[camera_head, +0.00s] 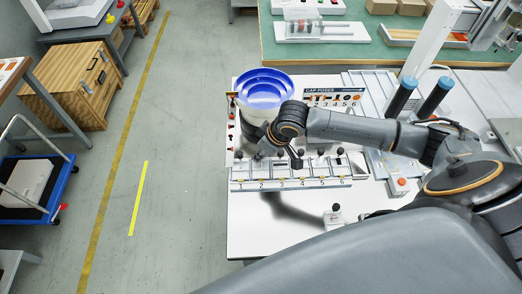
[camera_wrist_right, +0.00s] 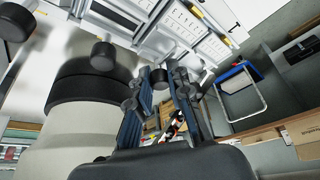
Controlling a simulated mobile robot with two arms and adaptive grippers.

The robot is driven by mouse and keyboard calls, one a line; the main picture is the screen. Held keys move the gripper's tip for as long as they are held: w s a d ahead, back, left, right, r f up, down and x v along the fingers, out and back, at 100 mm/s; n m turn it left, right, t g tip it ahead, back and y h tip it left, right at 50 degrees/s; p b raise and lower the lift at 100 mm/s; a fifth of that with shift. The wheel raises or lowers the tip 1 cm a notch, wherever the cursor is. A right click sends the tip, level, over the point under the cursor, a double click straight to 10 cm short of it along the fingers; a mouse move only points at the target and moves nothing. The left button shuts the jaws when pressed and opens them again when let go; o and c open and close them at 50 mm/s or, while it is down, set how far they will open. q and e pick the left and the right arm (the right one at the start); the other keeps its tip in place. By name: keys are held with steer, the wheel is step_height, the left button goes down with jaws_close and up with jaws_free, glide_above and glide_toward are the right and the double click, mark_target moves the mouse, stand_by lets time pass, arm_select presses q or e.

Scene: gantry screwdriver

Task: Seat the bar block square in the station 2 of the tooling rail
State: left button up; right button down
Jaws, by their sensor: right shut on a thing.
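The tooling rail (camera_head: 315,184) is a long pale fixture with numbered stations and a row of black knobs behind them. Station 2 (camera_head: 262,184) is near its left end. My right gripper (camera_head: 262,153) is low behind that end, its fingers partly hidden by my wrist. In the right wrist view my right gripper (camera_wrist_right: 162,75) is shut on a small dark knob-like piece, with the rail (camera_wrist_right: 190,30) beyond its fingertips. I cannot tell whether this piece belongs to the bar block. My left gripper is not in view.
A blue feeder bowl (camera_head: 263,88) stands close behind the rail. A small grey block with a black knob (camera_head: 335,217) stands in front of the rail's right part. Blue-topped cylinders (camera_head: 402,95) rise at the right. The white tabletop (camera_head: 262,228) is clear at front left.

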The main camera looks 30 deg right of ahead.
steer(key=c, duration=1.2)
jaws_free()
steer(key=shift+o, duration=0.2)
steer(key=v, duration=1.2)
steer(key=shift+s+d+f, duration=0.1)
